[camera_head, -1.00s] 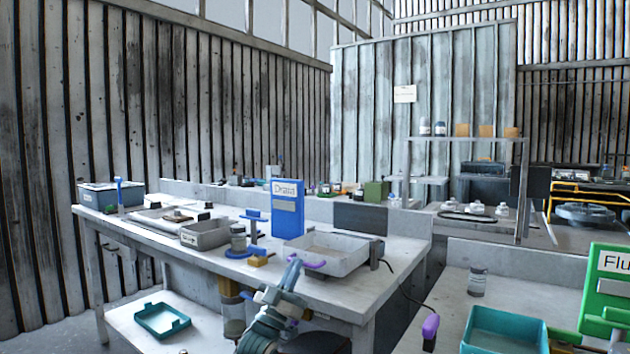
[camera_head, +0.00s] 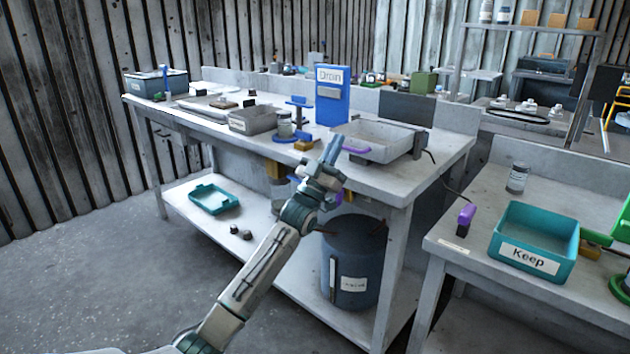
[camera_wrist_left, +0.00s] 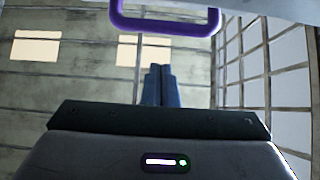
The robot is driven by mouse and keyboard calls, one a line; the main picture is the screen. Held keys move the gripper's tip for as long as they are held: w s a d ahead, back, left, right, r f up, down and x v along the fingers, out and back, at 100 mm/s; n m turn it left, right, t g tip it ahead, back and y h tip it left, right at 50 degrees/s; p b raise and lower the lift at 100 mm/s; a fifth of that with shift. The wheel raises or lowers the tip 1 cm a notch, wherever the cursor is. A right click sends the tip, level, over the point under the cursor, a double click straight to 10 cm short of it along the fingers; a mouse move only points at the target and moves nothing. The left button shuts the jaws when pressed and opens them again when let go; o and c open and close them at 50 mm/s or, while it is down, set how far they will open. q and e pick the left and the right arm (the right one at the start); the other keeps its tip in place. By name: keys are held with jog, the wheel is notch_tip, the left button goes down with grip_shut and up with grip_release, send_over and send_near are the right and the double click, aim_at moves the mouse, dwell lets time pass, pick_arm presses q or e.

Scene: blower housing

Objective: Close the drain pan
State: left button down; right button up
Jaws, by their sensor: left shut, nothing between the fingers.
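The drain pan is a pale grey tray (camera_head: 372,139) on the workbench, just right of the blue "Drain" sign (camera_head: 332,97). A purple handle (camera_head: 355,150) is on its front side; a purple loop handle (camera_wrist_left: 165,29) also crosses the top of the left wrist view. My left gripper (camera_head: 332,147) is shut and empty, pointing up near the bench's front edge, just left of the handle in the head view. Its blue fingers (camera_wrist_left: 160,85) appear below the loop in the wrist view, apart from it in the picture. My right gripper is out of view.
A dark bin (camera_head: 350,262) and teal tray (camera_head: 213,198) are on the lower shelf. A teal "Keep" box (camera_head: 535,236) is on the right bench.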

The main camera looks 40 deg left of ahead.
pick_arm(q)
jog(key=v, duration=0.9)
jog(key=shift+f, duration=0.5)
